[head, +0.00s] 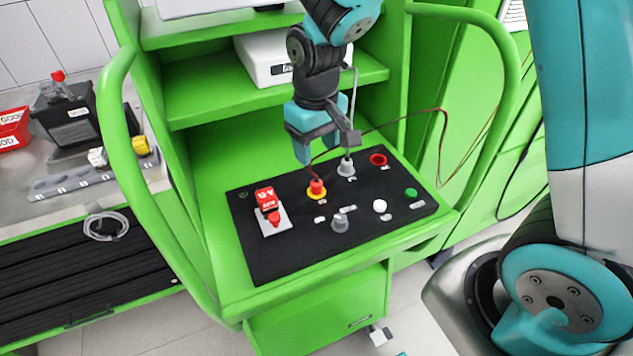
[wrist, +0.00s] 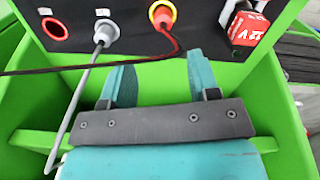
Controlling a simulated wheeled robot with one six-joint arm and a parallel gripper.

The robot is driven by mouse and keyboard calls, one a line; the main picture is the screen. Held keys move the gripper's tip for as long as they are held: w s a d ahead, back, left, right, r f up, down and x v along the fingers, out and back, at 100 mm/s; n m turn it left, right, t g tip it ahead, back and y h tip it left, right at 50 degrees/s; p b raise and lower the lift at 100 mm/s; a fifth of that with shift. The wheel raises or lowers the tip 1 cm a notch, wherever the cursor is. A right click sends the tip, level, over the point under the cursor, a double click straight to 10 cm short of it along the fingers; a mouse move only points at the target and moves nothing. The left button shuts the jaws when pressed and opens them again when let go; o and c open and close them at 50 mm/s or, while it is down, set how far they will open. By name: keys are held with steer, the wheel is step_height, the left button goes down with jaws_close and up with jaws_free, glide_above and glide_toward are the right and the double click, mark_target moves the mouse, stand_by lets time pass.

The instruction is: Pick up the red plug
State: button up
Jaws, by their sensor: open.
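The red plug (head: 317,187) stands upright in a yellow-ringed socket on the black panel, with a thin red cable running from it. My gripper (head: 306,152) hangs above the panel, just behind and above the plug in the head view. In the wrist view my gripper (wrist: 160,68) has its two teal fingers spread with nothing between them. The plug lies beyond the fingertips, apart from them; the cable crosses near them.
A grey plug (head: 347,167) with a grey cable stands beside it, and an empty red-ringed socket (head: 378,160) is farther right. A red 12V block (head: 265,198) is on the panel's left. Green cart handles (head: 125,165) flank the panel; a shelf (head: 275,95) is behind.

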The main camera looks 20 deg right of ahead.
mark_target(316, 182)
step_height(316, 182, down, 4)
steer(key=shift+r, duration=0.15)
steer(key=f, duration=0.1)
steer(key=f+p, duration=0.1)
steer(key=f, duration=0.1)
steer(key=f+p, duration=0.1)
steer(key=shift+s+a+f, duration=0.1)
steer(key=shift+s+f, duration=0.15)
steer(key=shift+s, duration=0.15)
steer(key=shift+f, duration=0.5)
steer(key=c, duration=0.9)
